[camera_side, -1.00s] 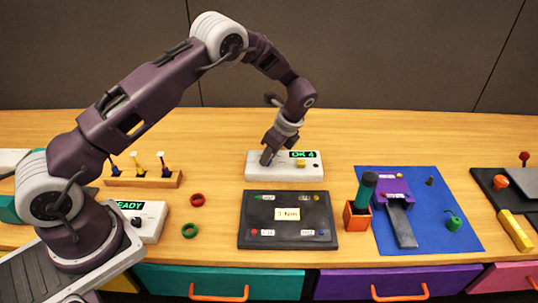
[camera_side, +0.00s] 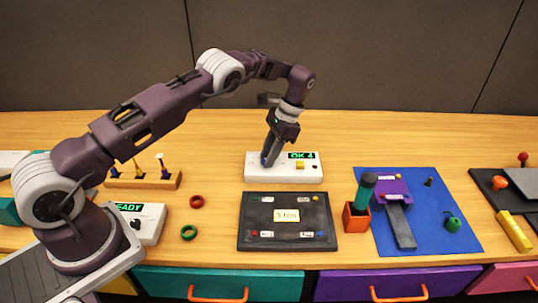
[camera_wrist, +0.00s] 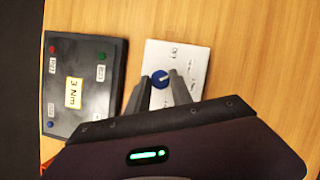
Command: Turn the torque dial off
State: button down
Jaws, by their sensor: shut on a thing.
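The torque dial (camera_wrist: 159,79) is a round blue knob with a pale pointer line, on a white box (camera_side: 258,175) with a green display reading "OK" and a digit. In the side view it is mostly hidden by the fingers. My gripper (camera_side: 267,160) reaches down to the left part of the box. In the wrist view my gripper (camera_wrist: 160,80) has its two fingers on either side of the dial, shut on it. Lettering that looks like "OFF" shows on the box beside the dial in the wrist view.
A yellow button (camera_side: 300,166) sits on the box right of the dial. A dark panel (camera_side: 256,215) with a "3 Nm" label lies in front. A blue mat (camera_side: 440,237) with a purple device (camera_side: 389,190) is at the right. Red (camera_side: 197,201) and green (camera_side: 189,232) rings lie left.

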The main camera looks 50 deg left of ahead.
jog(key=n+h, duration=0.1)
jog(key=n, duration=0.3)
jog(key=shift+w+a+n+h, duration=0.1)
jog(key=shift+a+n+h, duration=0.05)
jog(key=shift+n+h, duration=0.2)
jog(key=shift+a+n+h, duration=0.15)
jog(key=shift+n+h, duration=0.7)
jog(key=shift+n, duration=1.4)
jog(key=c, duration=1.1)
grip_release()
jog(key=shift+c, duration=0.2)
notch_tip(320, 180, up, 10)
jog(key=shift+w+a, duration=0.25)
jog(key=shift+w, duration=0.2)
